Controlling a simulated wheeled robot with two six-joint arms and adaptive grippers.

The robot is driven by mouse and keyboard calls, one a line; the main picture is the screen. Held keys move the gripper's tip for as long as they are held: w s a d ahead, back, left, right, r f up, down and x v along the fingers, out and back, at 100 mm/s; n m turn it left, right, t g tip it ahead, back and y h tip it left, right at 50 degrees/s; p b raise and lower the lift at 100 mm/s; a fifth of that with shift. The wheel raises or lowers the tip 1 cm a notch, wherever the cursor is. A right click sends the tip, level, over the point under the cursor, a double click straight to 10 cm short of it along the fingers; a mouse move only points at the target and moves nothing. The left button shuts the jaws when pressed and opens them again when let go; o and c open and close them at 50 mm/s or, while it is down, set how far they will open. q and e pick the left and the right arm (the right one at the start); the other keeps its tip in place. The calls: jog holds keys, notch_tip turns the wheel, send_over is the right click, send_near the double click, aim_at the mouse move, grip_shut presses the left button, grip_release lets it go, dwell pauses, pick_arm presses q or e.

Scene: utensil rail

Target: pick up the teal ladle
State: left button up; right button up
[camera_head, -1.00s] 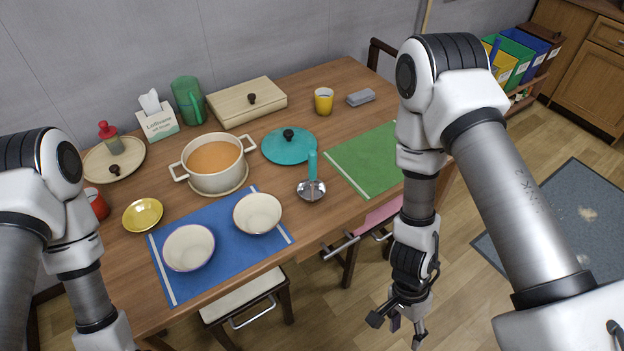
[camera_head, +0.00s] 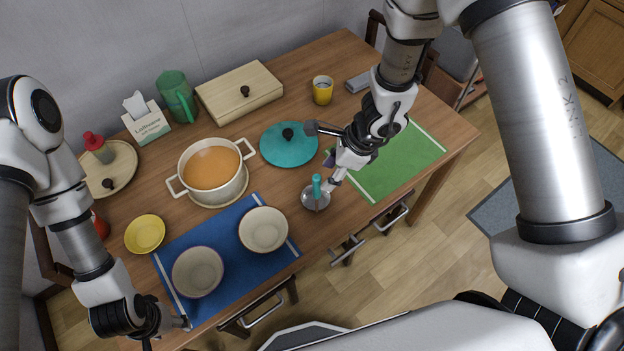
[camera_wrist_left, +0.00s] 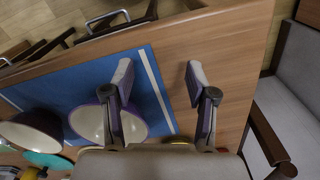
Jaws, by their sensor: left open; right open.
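The teal ladle (camera_head: 317,186) has a teal handle standing up from a round steel bowl resting on the table, right of the blue mat. My right gripper (camera_head: 323,156) is open and comes over the table from the upper right. One finger reaches down close beside the ladle's handle; the other points left near the teal lid. Whether a finger touches the ladle I cannot tell. My left gripper (camera_head: 166,331) is open and empty at the table's front left edge. In the left wrist view its spread fingers (camera_wrist_left: 160,75) are over the blue mat's edge and bare wood.
The teal lid (camera_head: 289,145) lies just behind the ladle. Two bowls (camera_head: 263,230) stand on the blue mat (camera_head: 228,264). A pot of soup (camera_head: 211,168) is at left. The green mat (camera_head: 411,160) lies under my right forearm; a yellow cup (camera_head: 322,90) stands behind.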

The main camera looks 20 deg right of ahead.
aim_at(319, 188)
pick_arm(q)
jog(key=shift+s+r+p, duration=0.2)
jog(key=shift+s+r, duration=0.15)
jog(key=shift+s, duration=0.2)
jog(key=shift+s+r+p, duration=0.2)
jog(key=shift+s+r, duration=0.1)
jog(key=shift+s, duration=0.2)
jog(key=shift+r+p, duration=0.45)
jog(key=shift+w+f, duration=0.15)
jog(key=shift+w, duration=0.5)
pick_arm(e)
jog(key=x, duration=0.6)
jog(key=shift+s+a, duration=0.35)
jog(key=shift+a, duration=0.1)
pick_arm(q)
jog(key=shift+s, duration=0.1)
pick_arm(e)
jog(key=shift+s+r, duration=0.15)
pick_arm(q)
jog(key=shift+s, duration=0.2)
pick_arm(e)
jog(key=shift+s+r, duration=0.1)
jog(key=shift+s, duration=0.1)
jog(key=shift+c, duration=1.4)
jog(key=shift+s, duration=0.1)
jog(key=c, duration=0.6)
grip_shut()
